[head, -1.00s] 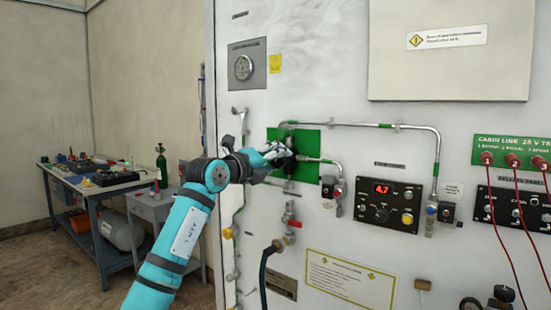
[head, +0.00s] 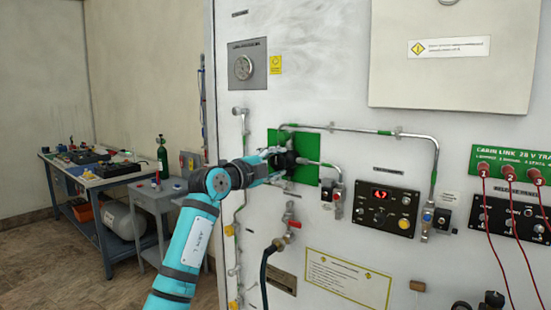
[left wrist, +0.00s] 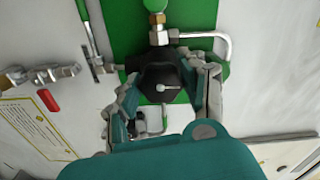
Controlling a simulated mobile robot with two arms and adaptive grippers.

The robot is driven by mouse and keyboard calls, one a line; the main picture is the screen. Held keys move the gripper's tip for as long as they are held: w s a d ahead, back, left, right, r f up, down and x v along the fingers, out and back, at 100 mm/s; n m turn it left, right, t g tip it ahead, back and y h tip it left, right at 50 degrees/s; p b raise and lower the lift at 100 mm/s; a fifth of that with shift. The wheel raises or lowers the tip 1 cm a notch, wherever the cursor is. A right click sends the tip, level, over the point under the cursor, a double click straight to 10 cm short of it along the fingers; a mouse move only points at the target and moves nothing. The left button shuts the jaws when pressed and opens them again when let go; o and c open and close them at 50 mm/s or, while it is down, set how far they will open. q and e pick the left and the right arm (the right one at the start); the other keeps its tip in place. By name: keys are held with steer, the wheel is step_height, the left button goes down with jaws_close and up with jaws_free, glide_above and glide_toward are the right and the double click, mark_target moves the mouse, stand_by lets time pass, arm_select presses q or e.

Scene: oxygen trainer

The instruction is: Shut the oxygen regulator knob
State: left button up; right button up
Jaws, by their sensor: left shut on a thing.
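The oxygen regulator knob (head: 289,159) is dark and sits on a green plate (head: 308,172) on the white wall panel. In the left wrist view the knob (left wrist: 158,78) is a black faceted body with a small light pointer on its face. My left gripper (head: 279,163) reaches it from the left and hides part of it in the head view. In the left wrist view the fingers of my left gripper (left wrist: 163,84) stand on both sides of the knob and are shut on it. My right gripper is not in view.
Metal pipes (head: 360,131) run from the green plate to the right. A red-handled valve (head: 292,223) and a black hose (head: 264,275) are below. A display box (head: 386,207) reading about 4.7 is to the right. A workbench (head: 100,180) stands at the far left.

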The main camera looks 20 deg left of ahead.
arm_select(q)
steer(key=shift+d+f+n, duration=0.1)
steer(key=shift+f+n, duration=0.15)
steer(key=shift+n, duration=0.05)
stand_by(0.4)
steer(key=o, duration=1.2)
steer(key=shift+r, duration=0.15)
steer(key=v, duration=0.8)
